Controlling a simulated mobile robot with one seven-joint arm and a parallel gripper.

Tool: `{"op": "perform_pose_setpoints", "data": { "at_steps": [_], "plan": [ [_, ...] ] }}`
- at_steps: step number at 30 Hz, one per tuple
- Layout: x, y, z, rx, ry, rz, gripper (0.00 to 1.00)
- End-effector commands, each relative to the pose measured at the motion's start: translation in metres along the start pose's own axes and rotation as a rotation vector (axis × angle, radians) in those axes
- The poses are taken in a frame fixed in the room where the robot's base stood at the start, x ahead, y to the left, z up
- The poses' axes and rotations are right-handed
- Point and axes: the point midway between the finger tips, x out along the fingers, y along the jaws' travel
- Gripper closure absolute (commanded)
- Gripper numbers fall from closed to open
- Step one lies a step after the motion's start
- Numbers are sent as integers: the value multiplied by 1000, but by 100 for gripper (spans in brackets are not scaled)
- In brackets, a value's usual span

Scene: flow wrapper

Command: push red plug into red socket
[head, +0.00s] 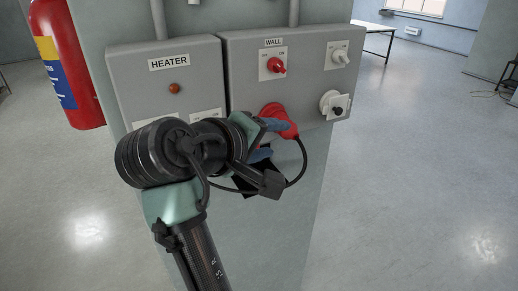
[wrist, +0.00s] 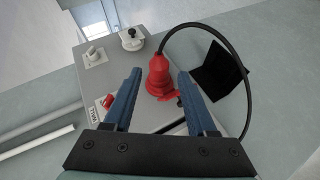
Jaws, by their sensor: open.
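The red plug (head: 289,130) is at the red socket (head: 272,109) on the lower front of the WALL box, its black cable hanging in a loop. In the wrist view the plug (wrist: 157,68) stands against the socket (wrist: 166,94); I cannot tell how deep it sits. My gripper (head: 274,139) is open at the plug. In the wrist view its blue fingers (wrist: 160,74) are on either side of the plug, with visible gaps. The gripper and wrist partly hide the socket's lower side in the head view.
The WALL box (head: 240,75) also carries a red switch (head: 277,66), a grey switch (head: 338,56) and a white socket (head: 335,104). The HEATER box (head: 135,85) is at left. A fire extinguisher (head: 62,60) hangs further left. Floor at right is clear.

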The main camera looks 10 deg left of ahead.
Motion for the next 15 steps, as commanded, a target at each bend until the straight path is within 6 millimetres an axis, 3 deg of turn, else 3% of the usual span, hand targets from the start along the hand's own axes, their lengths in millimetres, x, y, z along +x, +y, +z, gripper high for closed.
{"op": "perform_pose_setpoints", "data": {
  "at_steps": [6,15],
  "plan": [
    [-35,0,-1,-1,3,3,43],
    [-46,1,0,-1,-1,1,43]
  ]
}}
